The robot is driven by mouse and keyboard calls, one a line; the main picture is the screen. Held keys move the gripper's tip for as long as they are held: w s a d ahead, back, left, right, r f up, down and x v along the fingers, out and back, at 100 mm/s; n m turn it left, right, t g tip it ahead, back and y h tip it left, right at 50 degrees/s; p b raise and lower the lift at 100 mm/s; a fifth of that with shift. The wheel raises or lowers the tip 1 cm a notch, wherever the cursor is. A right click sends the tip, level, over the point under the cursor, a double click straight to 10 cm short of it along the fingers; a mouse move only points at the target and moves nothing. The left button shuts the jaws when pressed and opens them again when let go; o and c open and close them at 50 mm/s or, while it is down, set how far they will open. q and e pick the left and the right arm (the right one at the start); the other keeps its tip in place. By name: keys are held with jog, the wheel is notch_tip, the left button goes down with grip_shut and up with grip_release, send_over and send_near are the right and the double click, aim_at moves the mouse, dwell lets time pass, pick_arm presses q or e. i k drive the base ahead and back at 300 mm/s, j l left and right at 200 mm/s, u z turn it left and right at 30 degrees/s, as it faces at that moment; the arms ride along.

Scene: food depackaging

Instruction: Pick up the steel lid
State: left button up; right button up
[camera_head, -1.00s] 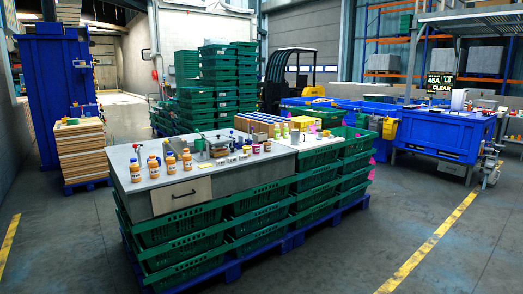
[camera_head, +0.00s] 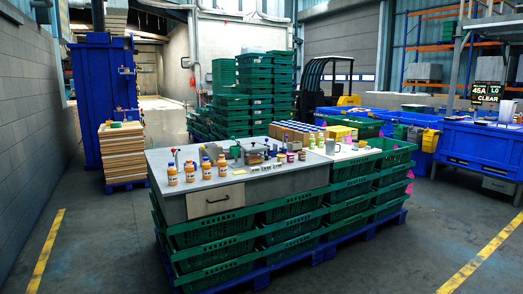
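I cannot make out a steel lid for certain at this distance. A small metal fixture (camera_head: 254,153) stands on the grey worktop (camera_head: 208,200), and some of its parts look like bare steel. A small grey mug-like vessel (camera_head: 331,147) stands farther right on the lighter part of the top. Neither of my grippers is in view.
Several orange bottles (camera_head: 189,172) stand on the worktop's left part. Brown cartons (camera_head: 296,132) stand at its back. Green crates (camera_head: 213,255) on a blue pallet support the worktop. A stack of boards (camera_head: 121,155) stands left. Open floor lies left and in front.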

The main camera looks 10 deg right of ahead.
aim_at(253, 146)
jog(key=z, duration=0.15)
jog(key=i+j+z, duration=0.25)
jog(key=i+z, duration=0.15)
jog(key=i+j+z, duration=0.4)
jog(key=k+l, duration=0.05)
